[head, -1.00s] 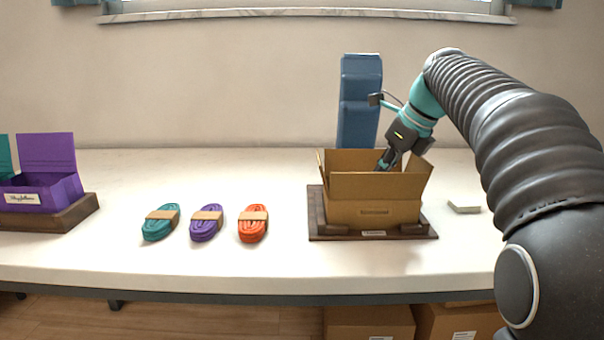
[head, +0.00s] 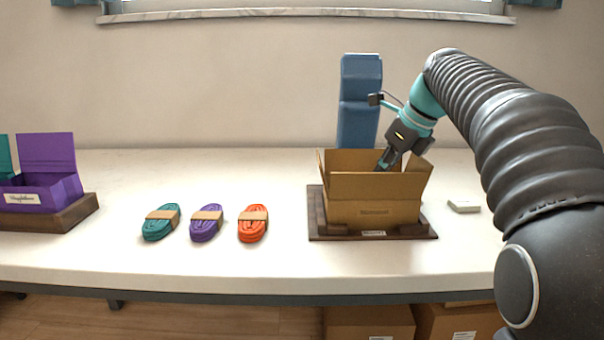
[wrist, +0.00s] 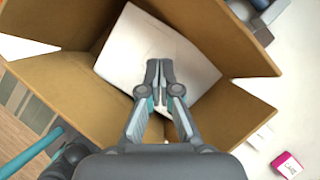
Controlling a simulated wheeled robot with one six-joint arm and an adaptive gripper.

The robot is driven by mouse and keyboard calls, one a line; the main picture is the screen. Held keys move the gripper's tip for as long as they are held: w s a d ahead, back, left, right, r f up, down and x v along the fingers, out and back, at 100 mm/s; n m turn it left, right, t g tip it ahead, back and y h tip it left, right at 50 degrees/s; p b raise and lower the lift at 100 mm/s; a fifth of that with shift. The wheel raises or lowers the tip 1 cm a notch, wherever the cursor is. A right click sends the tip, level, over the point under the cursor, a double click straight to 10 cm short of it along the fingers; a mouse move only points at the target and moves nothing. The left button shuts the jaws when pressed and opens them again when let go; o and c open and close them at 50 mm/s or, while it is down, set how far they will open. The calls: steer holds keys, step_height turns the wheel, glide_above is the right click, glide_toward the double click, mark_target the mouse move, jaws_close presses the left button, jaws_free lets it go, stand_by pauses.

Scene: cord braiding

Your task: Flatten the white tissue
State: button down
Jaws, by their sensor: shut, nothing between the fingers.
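The white tissue (wrist: 135,45) lies inside the open cardboard box (head: 375,212), as the wrist view shows. It covers part of the box floor, set at an angle to the walls, and looks mostly smooth. My gripper (wrist: 160,64) is shut and empty, its fingertips over the middle of the tissue. I cannot tell whether they touch it. In the head view my gripper (head: 383,166) reaches down into the box from the upper right, and the front wall hides the tissue and the fingertips.
The box sits on a dark wooden base (head: 318,226) with its flaps open. Teal (head: 160,222), purple (head: 206,223) and orange (head: 253,223) cord bundles lie to its left. A purple box (head: 45,187) stands far left, a blue object (head: 359,100) behind, and a small white block (head: 464,206) to the right.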

step_height(320, 180, up, 3)
steer(key=p, duration=0.3)
steer(key=shift+r, duration=0.1)
step_height(320, 180, up, 5)
steer(key=shift+f, duration=0.1)
stand_by(0.6)
